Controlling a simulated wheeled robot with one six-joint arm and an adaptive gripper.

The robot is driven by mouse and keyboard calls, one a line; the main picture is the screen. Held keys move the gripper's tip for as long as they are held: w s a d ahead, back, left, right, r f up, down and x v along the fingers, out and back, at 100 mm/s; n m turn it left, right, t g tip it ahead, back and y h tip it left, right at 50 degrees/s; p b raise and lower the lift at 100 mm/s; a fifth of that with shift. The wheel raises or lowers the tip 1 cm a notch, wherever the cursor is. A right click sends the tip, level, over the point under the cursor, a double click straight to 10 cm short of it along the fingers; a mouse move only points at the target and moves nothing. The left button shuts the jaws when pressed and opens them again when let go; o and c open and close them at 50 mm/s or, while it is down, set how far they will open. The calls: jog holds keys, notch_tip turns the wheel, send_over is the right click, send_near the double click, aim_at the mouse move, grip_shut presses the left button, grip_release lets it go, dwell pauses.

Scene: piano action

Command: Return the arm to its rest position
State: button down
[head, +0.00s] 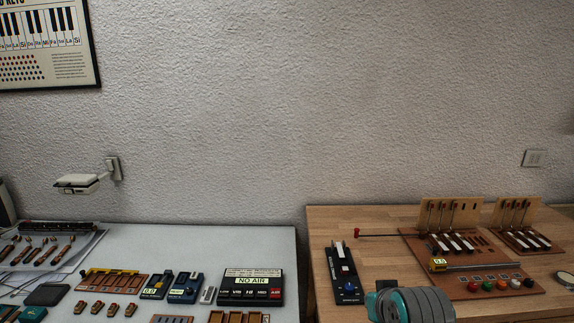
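A grey and teal rounded part of my arm shows at the bottom edge of the head view, right of centre, in front of the wooden table (380,222). My gripper is not in view, so I cannot see its fingers or whether it holds anything. The arm part hides a piece of the wooden table's front.
A brown board (462,287) with key models and coloured knobs lies on the wooden table, beside a black device (344,274). The grey table (200,240) at left carries a black "NO AIR" panel (251,288) and several small parts. A gap separates the tables.

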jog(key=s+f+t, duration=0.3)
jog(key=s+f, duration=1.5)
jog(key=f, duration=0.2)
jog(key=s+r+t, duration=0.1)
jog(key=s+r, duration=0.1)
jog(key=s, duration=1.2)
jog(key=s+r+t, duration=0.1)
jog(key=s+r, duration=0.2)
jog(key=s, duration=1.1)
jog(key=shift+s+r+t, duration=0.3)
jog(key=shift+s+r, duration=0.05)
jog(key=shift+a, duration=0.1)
